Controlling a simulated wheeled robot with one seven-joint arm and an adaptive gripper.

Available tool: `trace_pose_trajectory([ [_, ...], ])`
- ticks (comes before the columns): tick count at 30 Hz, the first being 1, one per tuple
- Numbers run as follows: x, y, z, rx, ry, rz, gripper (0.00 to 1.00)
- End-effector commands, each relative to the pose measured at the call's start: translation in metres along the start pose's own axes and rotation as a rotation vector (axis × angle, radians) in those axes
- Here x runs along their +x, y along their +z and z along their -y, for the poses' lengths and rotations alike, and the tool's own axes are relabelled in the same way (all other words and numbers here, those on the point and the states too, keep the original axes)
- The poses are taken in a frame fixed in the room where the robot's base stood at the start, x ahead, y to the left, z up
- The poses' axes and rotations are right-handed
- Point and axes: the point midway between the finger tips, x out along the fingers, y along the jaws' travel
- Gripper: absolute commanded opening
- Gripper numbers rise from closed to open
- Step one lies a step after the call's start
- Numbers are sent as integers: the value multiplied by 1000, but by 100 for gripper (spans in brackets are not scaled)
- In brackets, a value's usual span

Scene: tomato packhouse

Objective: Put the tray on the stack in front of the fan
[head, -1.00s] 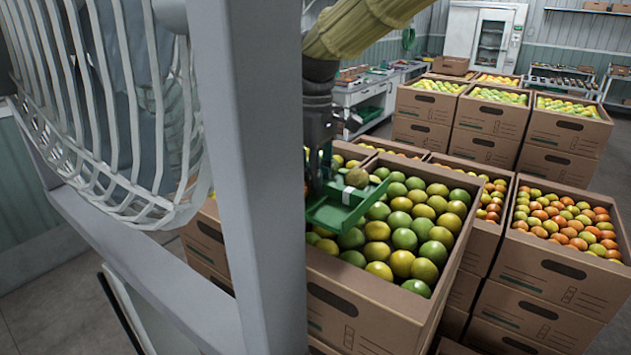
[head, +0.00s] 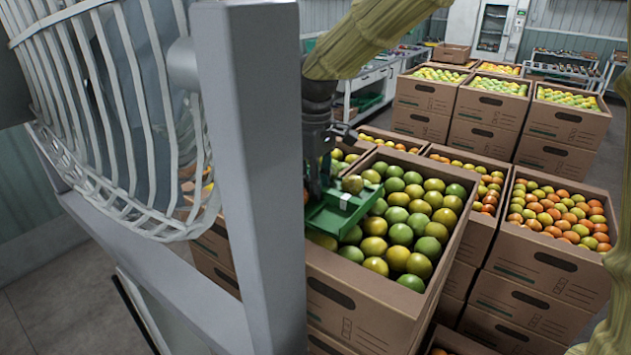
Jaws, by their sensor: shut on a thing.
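A small green tray (head: 330,217) with a white label is held by my gripper (head: 322,190), which hangs from above and is shut on it. The tray is over the left part of an open cardboard box (head: 385,318) full of green and yellow tomatoes. I cannot tell whether the tray touches the tomatoes. A yellow-green tomato (head: 352,184) shows at the tray's far edge. The fan (head: 110,110), with a pale wire cage, is at the left, on a grey frame. The grey post (head: 250,180) hides the tray's left side and part of the box. The box tops a stack.
More stacked boxes of tomatoes stand right, including one with orange ones (head: 540,262), and further back (head: 490,120). A bench (head: 368,88) stands behind. Grey floor (head: 60,300) is open at lower left.

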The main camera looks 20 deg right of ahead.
Motion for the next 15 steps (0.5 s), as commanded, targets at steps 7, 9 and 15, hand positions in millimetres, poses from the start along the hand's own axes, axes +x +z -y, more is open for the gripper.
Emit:
trace_pose_trajectory([
  [7,2,0,0,0,0,0,39],
  [9,2,0,0,0,0,0,39],
  [15,1,0,0,0,0,0,39],
])
